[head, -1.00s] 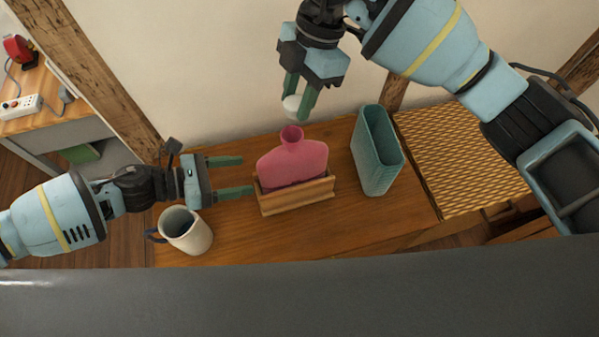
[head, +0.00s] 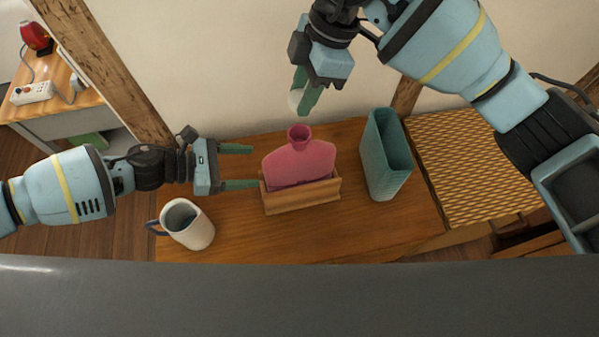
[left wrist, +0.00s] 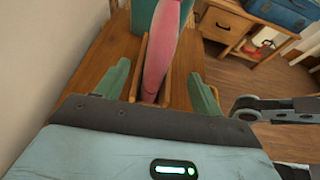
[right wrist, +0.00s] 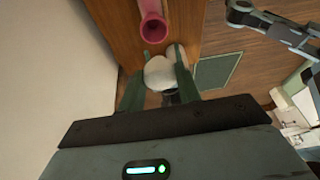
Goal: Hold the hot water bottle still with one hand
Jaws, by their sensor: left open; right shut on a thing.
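A pink hot water bottle (head: 299,162) stands upright in a wooden holder (head: 302,196) on the table, its neck open at the top. It shows edge-on between my left fingers in the left wrist view (left wrist: 160,52). My left gripper (head: 240,166) is open, just left of the bottle, fingers pointing at its side and not closed on it. My right gripper (head: 304,98) is shut on a white rounded thing, seen in the right wrist view (right wrist: 162,72), above and behind the bottle's neck. The pink neck (right wrist: 152,24) shows beyond it there.
A white mug (head: 190,228) with a dark handle stands at the table's front left. A teal bin (head: 384,160) stands right of the holder. A woven-topped piece (head: 468,160) is further right. The wall is close behind.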

